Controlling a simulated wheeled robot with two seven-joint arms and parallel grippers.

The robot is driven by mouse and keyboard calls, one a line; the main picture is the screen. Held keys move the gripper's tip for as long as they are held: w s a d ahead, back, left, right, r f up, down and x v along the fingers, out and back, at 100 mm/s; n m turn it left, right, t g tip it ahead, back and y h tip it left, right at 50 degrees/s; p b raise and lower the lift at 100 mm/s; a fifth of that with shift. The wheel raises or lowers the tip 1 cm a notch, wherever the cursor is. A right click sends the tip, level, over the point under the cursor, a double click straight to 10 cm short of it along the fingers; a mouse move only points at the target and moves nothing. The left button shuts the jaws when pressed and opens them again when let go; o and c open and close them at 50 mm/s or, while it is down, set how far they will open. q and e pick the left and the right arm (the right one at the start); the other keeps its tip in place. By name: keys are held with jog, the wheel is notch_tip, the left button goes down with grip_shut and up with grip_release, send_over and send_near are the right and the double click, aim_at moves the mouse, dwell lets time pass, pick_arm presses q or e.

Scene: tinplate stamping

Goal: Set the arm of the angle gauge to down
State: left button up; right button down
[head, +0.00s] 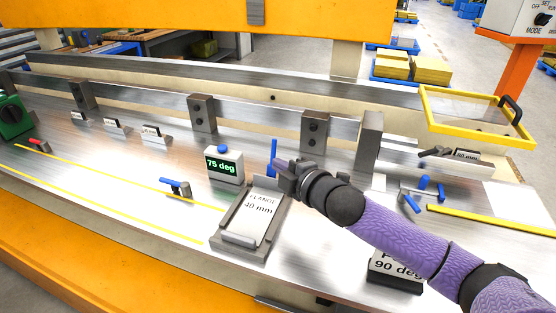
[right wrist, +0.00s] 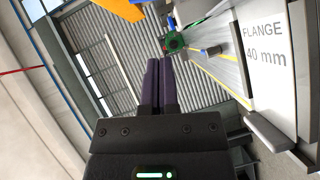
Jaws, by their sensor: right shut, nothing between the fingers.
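The angle gauge (head: 223,167) is a small grey-white box with a green "75 deg" display and a blue knob on top. It stands on the metal bench behind the "FLANGE 40 mm" holder (head: 232,240). A thin blue bar (head: 273,152) stands nearly upright to the right of the box; I cannot tell whether it is the gauge's arm. My right gripper (head: 279,166) is shut and empty, its tips close to the lower part of this bar; contact cannot be told. In the right wrist view the closed dark fingers (right wrist: 158,86) show no blue bar between them. My left gripper is out of view.
A "90 deg" block (head: 394,270) sits below my right forearm. Blue-handled clamps (head: 420,192) lie at the right, another (head: 176,188) left of the gauge. Metal posts (head: 202,113) line the back rail. A yellow-framed clear panel (head: 478,115) is at the back right.

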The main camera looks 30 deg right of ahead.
jog(key=w, duration=0.1)
jog(key=w+f+b, duration=0.1)
jog(key=w, duration=0.1)
jog(key=w+d, duration=0.1)
jog(key=shift+w+d+f, duration=0.1)
jog(key=shift+w+f, duration=0.05)
jog(key=shift+w+d, duration=0.4)
jog(key=shift+w, duration=0.1)
